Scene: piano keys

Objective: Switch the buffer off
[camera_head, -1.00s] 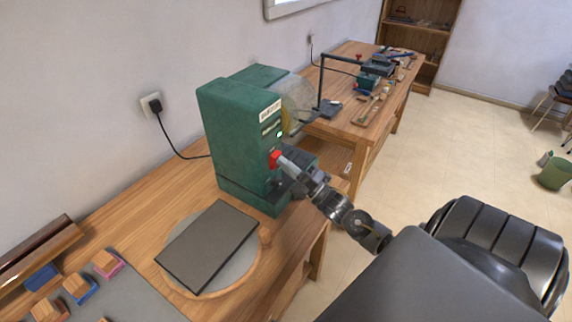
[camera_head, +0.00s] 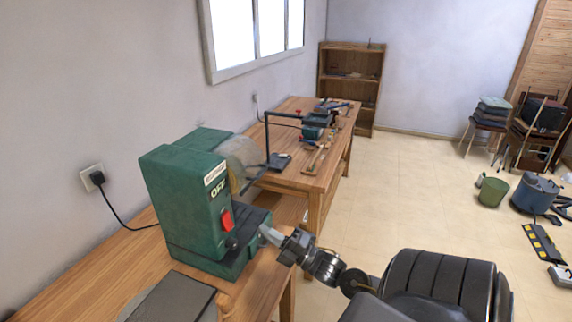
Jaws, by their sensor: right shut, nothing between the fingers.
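The green buffer (camera_head: 187,205) stands on the wooden bench against the wall, with its pale buffing wheel (camera_head: 243,160) at the far side. A red switch (camera_head: 227,220) sits on its front face, below the label "OFF" (camera_head: 217,194). My right gripper (camera_head: 266,233) is shut and empty. It is just to the right of the buffer's front, a little below the red switch and apart from it. My left gripper is not in view.
A black plug sits in the wall socket (camera_head: 92,178), its cable running behind the buffer. A dark flat plate (camera_head: 172,298) lies on the near bench (camera_head: 85,275). A second bench (camera_head: 318,180) with tools stands behind.

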